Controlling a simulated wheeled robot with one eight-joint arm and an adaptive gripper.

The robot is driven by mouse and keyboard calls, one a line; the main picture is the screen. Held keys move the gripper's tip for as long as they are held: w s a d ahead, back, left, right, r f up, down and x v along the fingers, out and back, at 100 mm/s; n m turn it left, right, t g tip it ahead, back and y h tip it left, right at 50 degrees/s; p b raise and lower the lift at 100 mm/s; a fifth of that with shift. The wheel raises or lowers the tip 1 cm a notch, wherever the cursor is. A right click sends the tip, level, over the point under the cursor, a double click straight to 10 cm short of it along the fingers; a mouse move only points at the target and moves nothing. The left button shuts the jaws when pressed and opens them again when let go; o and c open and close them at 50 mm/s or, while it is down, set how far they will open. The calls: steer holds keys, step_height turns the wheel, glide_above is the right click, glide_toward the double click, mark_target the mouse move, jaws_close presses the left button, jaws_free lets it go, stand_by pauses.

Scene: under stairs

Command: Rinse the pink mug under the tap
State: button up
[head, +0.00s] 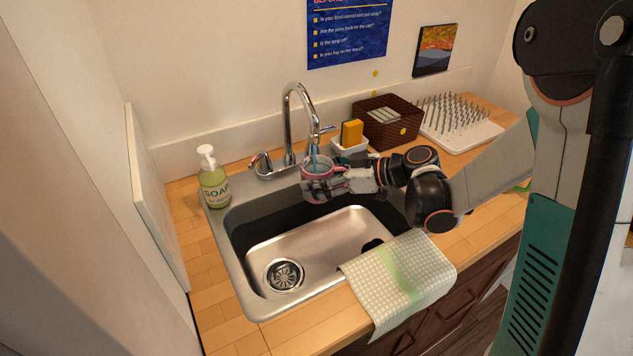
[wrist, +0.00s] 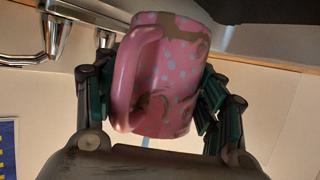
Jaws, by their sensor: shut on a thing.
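The pink mug (head: 316,167) is at the back of the sink, below the spout of the chrome tap (head: 288,125). A thin bluish stream (head: 313,150) runs from the spout down to the mug's opening. My gripper (head: 322,188) is shut on the mug and holds it above the basin, roughly upright. In the wrist view the mug (wrist: 178,75) sits between my two fingers (wrist: 155,100), with its handle towards the camera. It has pale blue dots and brownish smears on its side and base. The inside of the mug is mostly hidden.
A soap bottle (head: 213,180) stands left of the sink (head: 330,235). A sponge (head: 352,132) in a white holder, a brown basket (head: 388,132) and a drying rack (head: 455,125) stand behind my arm. A checked towel (head: 400,280) hangs over the front edge.

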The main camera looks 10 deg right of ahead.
steer(key=shift+s+a, duration=0.1)
steer(key=shift+a, duration=0.25)
steer(key=shift+d, duration=0.2)
steer(key=shift+w+d, duration=0.2)
steer(key=shift+d, duration=0.2)
steer(key=shift+s+a, duration=0.1)
steer(key=shift+a, duration=0.1)
steer(key=shift+s+a, duration=0.1)
steer(key=shift+a, duration=0.3)
steer(key=shift+w+d+b, duration=0.2)
steer(key=shift+d+b, duration=0.15)
steer(key=shift+d, duration=0.25)
steer(key=shift+s, duration=0.1)
stand_by(0.4)
steer(key=s+d, duration=0.2)
steer(key=s, duration=0.5)
steer(key=shift+s+d+b, duration=0.15)
steer(key=shift+s+b, duration=0.1)
steer(key=shift+b, duration=0.05)
stand_by(0.6)
steer(key=shift+s+r, duration=0.1)
stand_by(1.2)
